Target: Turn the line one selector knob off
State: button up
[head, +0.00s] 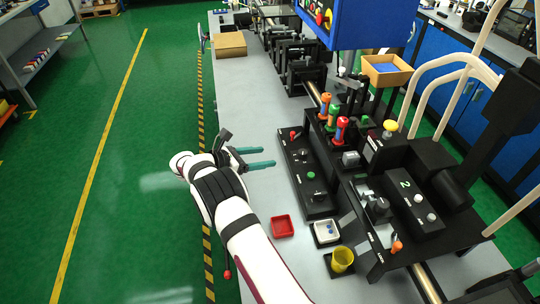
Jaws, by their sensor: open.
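My gripper (274,157) has two teal fingers, apart and empty, pointing right. It is just left of a long black control panel (290,158) on the grey bench. The panel carries a red control (294,134), small dark controls (299,154), a green button (311,175) and a black knob-like part (318,196). The labels are too small to read. I cannot tell which control is the line one selector knob or how it is set. A black box marked 2 (408,196) with pale buttons stands farther right.
A red tray (282,226), a white tray (326,232) and a yellow cup (342,259) sit near the panel's front end. A blue cabinet (365,24) hangs above. The bench left of the panel is clear.

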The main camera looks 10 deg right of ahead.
jog(key=n+t+y, duration=0.2)
jog(key=n+t, duration=0.2)
send_near(301, 154)
jog(key=x, duration=0.9)
jog(key=shift+w+d+f, duration=0.1)
jog(key=shift+w+d, duration=0.1)
jog(key=shift+w, duration=0.1)
grip_shut()
